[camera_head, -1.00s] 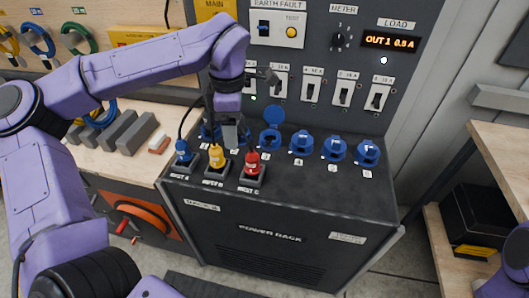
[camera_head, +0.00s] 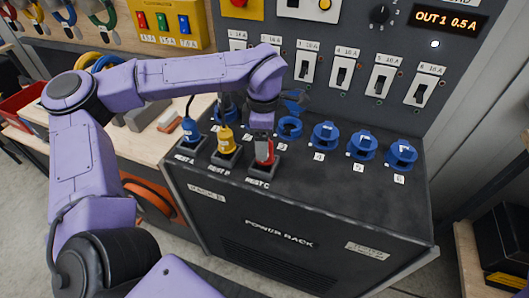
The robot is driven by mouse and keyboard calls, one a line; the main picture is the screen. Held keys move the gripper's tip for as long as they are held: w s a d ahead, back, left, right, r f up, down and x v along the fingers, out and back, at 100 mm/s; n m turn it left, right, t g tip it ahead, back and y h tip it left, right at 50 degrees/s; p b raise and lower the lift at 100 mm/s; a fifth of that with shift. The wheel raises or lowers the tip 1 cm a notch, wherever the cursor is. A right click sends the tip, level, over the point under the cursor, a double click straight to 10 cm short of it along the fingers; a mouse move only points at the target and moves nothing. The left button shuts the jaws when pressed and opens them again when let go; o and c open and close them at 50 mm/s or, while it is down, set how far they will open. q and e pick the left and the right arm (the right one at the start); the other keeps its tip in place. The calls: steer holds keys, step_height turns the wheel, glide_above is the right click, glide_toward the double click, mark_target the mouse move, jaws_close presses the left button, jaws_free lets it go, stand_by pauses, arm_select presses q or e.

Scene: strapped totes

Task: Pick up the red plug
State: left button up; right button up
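The red plug (camera_head: 264,153) stands upright in the front holder labelled REST C on the black power rack. My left gripper (camera_head: 263,138) points down right over it, its tip overlapping the plug's top in this view. The fingers are too small and hidden to show whether they are open or closed around it. The yellow plug (camera_head: 226,140) stands in the REST B holder just left, and the blue plug (camera_head: 190,130) in the REST A holder beyond that. My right gripper is out of view.
Blue sockets, such as socket 4 (camera_head: 325,135), run along the rack's top behind and right of the plugs. A panel with breaker switches (camera_head: 342,70) rises behind. Grey blocks lie on the wooden bench (camera_head: 130,146) at left. The rack top's front right is clear.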

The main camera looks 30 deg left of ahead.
mark_target(266, 165)
arm_select(q)
steer(key=f, duration=0.3)
steer(key=shift+d, duration=0.2)
steer(key=shift+w+a+f, duration=0.1)
steer(key=shift+f, duration=0.3)
steer(key=c, duration=1.2)
steer(key=shift+r, duration=0.1)
